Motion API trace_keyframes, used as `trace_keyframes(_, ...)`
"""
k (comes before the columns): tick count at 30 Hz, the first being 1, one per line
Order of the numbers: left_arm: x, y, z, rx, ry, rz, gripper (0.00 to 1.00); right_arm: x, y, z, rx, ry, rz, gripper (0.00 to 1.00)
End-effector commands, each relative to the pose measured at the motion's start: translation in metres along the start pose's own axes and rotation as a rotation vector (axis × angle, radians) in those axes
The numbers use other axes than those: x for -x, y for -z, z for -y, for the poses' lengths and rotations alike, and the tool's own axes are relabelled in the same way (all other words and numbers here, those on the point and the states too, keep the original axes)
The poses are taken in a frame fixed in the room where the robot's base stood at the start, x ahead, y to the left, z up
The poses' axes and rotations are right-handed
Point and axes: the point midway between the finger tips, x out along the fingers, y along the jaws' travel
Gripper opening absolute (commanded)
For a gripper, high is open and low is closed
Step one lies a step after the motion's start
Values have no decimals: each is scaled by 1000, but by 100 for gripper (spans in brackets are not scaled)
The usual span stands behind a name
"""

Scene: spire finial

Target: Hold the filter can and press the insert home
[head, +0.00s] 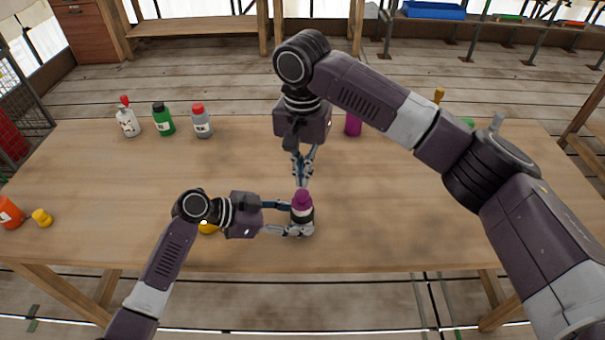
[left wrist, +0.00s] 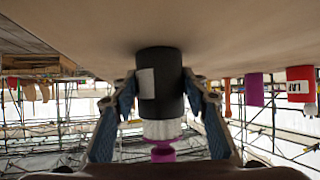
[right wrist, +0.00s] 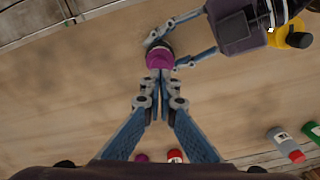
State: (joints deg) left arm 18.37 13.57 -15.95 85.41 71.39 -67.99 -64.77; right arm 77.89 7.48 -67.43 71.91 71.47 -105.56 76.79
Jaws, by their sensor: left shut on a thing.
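The filter can (head: 302,214) is dark with a pale label and stands near the table's front edge. In the left wrist view the can (left wrist: 170,92) appears upside down, between the fingers. My left gripper (head: 299,217) is shut on it from the left. The purple insert (head: 303,198) sits at the can's top; a white section (left wrist: 162,129) shows between them. My right gripper (head: 302,182) points down just above the insert, fingers together. In the right wrist view its fingertips overlap the near edge of the insert (right wrist: 160,58); I cannot tell whether they touch.
A white bottle (head: 128,122), a green bottle (head: 164,122) and a grey bottle (head: 201,124) stand at the back left. A purple object (head: 353,124) is behind my right arm. An orange bottle (head: 9,212) and yellow objects are at left. The table (head: 400,225) is clear right of the can.

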Motion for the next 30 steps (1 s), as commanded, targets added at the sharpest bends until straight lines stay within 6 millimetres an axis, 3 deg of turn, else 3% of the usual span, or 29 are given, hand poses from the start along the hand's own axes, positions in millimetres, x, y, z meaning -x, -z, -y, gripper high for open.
trace_keyframes(17, 0, -1, 0, 1, -1, 2, 27, -1, 0, 0, 0, 0, 0, 0)
trace_keyframes(30, 0, -1, 0, 1, -1, 1, 27, -14, 0, 0, -1, -1, 0, 0)
